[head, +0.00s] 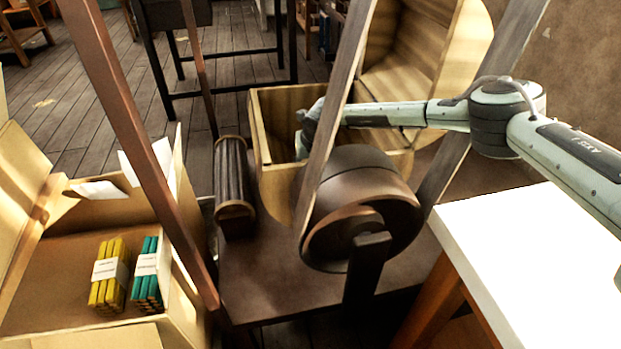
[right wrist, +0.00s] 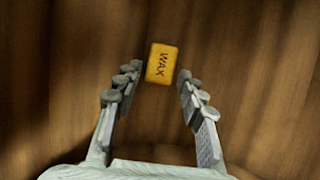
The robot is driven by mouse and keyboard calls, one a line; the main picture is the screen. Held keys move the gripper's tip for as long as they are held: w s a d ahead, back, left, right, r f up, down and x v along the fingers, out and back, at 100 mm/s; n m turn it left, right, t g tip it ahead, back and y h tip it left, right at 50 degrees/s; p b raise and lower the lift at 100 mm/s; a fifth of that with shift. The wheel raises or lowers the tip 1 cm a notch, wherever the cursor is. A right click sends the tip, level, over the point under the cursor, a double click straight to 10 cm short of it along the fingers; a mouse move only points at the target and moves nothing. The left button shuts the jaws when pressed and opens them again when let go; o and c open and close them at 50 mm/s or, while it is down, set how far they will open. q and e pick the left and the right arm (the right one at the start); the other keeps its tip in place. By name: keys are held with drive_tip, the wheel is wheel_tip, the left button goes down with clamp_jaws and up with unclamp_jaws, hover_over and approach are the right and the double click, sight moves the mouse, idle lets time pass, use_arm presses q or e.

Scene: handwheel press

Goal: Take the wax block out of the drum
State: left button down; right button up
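The wax block (right wrist: 161,63) is orange-yellow and marked "WAX". In the right wrist view it lies on a brown wooden surface, just beyond and between the fingertips of my right gripper (right wrist: 153,78). The fingers are spread wide and do not appear to touch it. In the head view my right arm comes in from the right and reaches into the open wooden drum (head: 281,104) behind the press wheel. The fingertips and the wax block are hidden there by the drum wall and a frame post. My left gripper is not in view.
A dark press wheel (head: 364,212) and slanted posts stand in front of the drum. A ribbed roller (head: 233,186) is left of it. A carton (head: 50,275) with banded yellow and teal sticks is at lower left. A white tabletop (head: 540,262) is at right.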

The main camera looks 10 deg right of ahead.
drive_tip(key=shift+x, duration=2.3)
drive_tip(key=shift+s, duration=0.1)
drive_tip(key=shift+c, duration=0.4)
drive_tip(key=c, duration=0.7)
